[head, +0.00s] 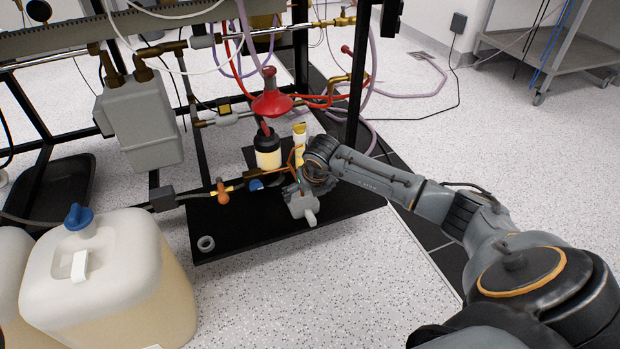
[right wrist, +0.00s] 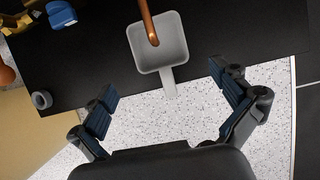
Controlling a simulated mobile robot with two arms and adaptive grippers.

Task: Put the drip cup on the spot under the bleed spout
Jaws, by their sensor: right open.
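The drip cup (head: 302,207) is a small grey square cup with a short handle, over the black base plate (head: 240,232) of the rig. In the right wrist view the cup (right wrist: 172,52) looks empty and its handle points toward me. The copper bleed spout (right wrist: 147,16) ends over the cup's opening in that view; its height above the cup is unclear. My right gripper (right wrist: 164,80) is open, with its fingers apart on either side of the handle and not touching it. The marked spot cannot be seen. My left gripper is out of view.
A small grey ring (head: 206,243) lies near the plate's front left corner. A dark-capped bottle (head: 267,150) stands under a red funnel (head: 271,100) behind the cup. A large jerrycan (head: 105,280) stands left. Pipes and hoses crowd the frame; the floor in front is clear.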

